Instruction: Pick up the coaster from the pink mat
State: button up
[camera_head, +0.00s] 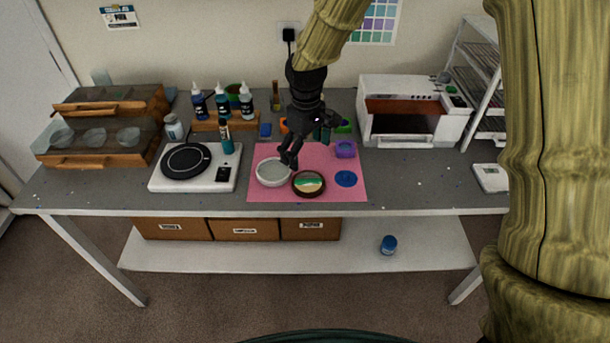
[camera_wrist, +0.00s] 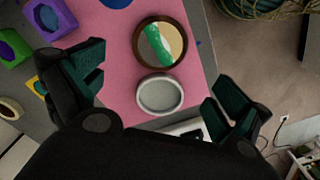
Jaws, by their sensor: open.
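The coaster (camera_head: 308,184) appears to be the round piece with a dark brown rim and a cream, green and white face. It lies flat near the front edge of the pink mat (camera_head: 330,158); the wrist view shows it at the top centre (camera_wrist: 160,43). A round whitish dish or mould (camera_head: 272,172) lies beside it on the left, also in the wrist view (camera_wrist: 160,95). My gripper (camera_head: 290,160) is open and empty above the mat, over the dish's side. In the wrist view its spread fingers (camera_wrist: 160,88) flank the dish, with the coaster beyond.
A blue disc (camera_head: 346,179) and a purple mould (camera_head: 345,149) lie on the mat's right side. A white hotplate-like device (camera_head: 195,167) stands left of the mat. Bottles in a wooden rack (camera_head: 222,124) stand behind. A white oven-like box (camera_head: 414,109) is at the right.

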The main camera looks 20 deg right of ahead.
aim_at(308, 182)
jog(key=shift+s+f+p, duration=0.1)
jog(key=shift+f+p, duration=0.5)
jog(key=shift+f, duration=1.8)
jog(key=shift+s+f, duration=0.1)
jog(key=shift+s, duration=0.15)
jog(key=f, duration=0.1)
jog(key=f+p, duration=0.2)
jog(key=shift+w+d+f, duration=0.1)
jog(key=shift+d+f, duration=0.1)
jog(key=shift+d, duration=0.1)
jog(key=shift+f, duration=0.85)
jog(key=c, duration=1)
jog(key=shift+r, duration=0.15)
